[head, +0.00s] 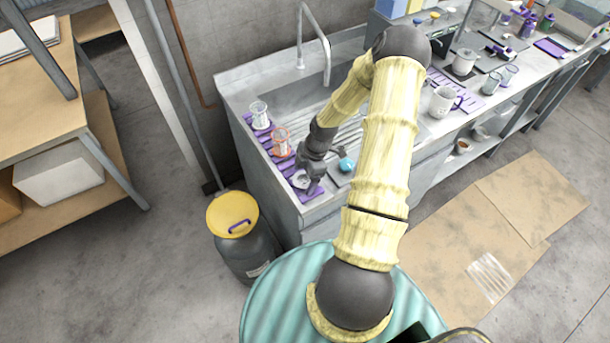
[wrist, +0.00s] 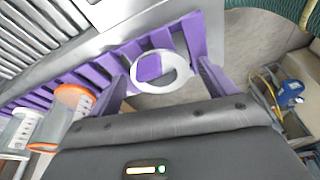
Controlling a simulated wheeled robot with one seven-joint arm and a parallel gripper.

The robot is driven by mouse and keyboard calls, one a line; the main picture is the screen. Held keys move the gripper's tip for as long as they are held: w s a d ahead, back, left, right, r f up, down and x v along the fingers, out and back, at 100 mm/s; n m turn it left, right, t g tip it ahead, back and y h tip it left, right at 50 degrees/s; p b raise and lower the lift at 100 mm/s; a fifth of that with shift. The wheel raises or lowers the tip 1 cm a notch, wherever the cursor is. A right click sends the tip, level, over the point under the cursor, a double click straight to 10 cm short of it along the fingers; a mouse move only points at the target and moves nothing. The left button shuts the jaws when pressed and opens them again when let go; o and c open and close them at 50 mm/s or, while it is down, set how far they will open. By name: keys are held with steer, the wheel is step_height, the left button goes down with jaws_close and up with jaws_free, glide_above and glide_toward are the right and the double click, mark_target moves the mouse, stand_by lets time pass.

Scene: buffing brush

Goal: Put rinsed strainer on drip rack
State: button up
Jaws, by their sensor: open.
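The purple slatted drip rack (head: 314,194) runs along the left end of the steel sink counter. It also shows in the wrist view (wrist: 197,32). A pale ring-shaped rim, which looks like the strainer (wrist: 181,80), is at the rack's near end, with purple rack visible through its opening. In the head view the strainer (head: 300,181) is partly covered by my gripper (head: 308,177). In the wrist view my gripper (wrist: 163,86) is open, its purple fingers on either side of the rim with gaps. Whether the rim touches the rack is hard to tell.
An orange-rimmed clear container (head: 281,143) and a pale-rimmed one (head: 260,115) stand farther back on the rack. A blue round object (head: 346,165) sits right of my gripper. The faucet (head: 313,35) rises behind the sink. A yellow-lidded bin (head: 232,213) stands on the floor.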

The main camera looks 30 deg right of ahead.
steer(key=b+v, duration=0.3)
steer(key=v, duration=0.9)
steer(key=shift+s+a+r, duration=0.1)
steer(key=shift+r, duration=0.05)
steer(key=s+a+r+m+t+h, duration=0.1)
steer(key=s+a+r+m, duration=0.4)
steer(key=a+m, duration=0.3)
steer(key=s+a+r+m+t+h, duration=0.1)
steer(key=s+a+r+m+h, duration=0.1)
steer(key=s+a+r+m, duration=0.3)
steer(key=a+r+m, duration=0.1)
steer(key=a+m, duration=0.2)
steer(key=a, duration=0.1)
steer(key=shift+r, duration=0.2)
steer(key=shift+s+f, duration=0.1)
steer(key=shift+s, duration=0.1)
steer(key=shift+c, duration=0.4)
